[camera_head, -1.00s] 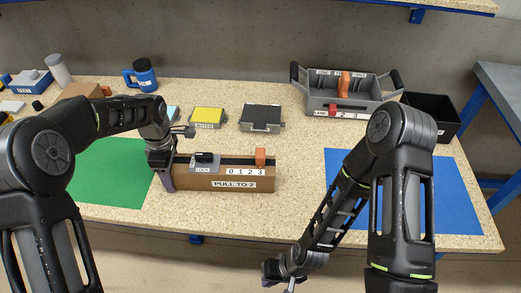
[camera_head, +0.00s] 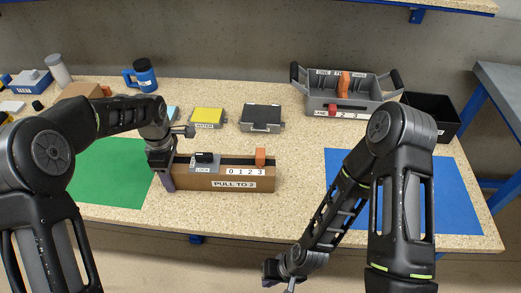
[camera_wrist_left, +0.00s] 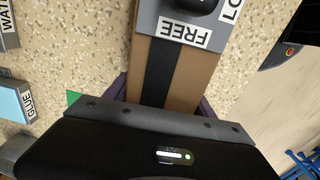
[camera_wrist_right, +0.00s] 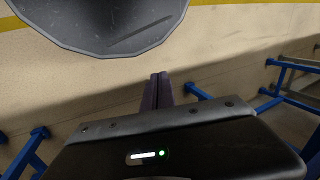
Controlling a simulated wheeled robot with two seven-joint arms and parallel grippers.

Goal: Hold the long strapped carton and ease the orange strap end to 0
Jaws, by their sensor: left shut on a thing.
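The long strapped carton (camera_head: 225,184) lies on the table, its front labelled "PULL TO 2". A black strap runs along its top. The orange strap end (camera_head: 260,157) stands upright near the right end, about above the 3 of the white 0-to-3 scale (camera_head: 245,172). A grey lock plate (camera_head: 213,169) with a black knob (camera_head: 204,157) and FREE and LOCK labels sits left of the scale. My left gripper (camera_head: 168,182) is shut on the carton's left end, also seen in the left wrist view. My right gripper (camera_wrist_right: 157,92) is shut and empty, off the table's front edge.
A green mat (camera_head: 110,170) lies left of the carton and a blue mat (camera_head: 450,195) to the right. Yellow (camera_head: 208,117) and dark (camera_head: 262,118) boxes stand behind it. A grey tote (camera_head: 375,98) and black bin (camera_head: 440,108) are at the back right.

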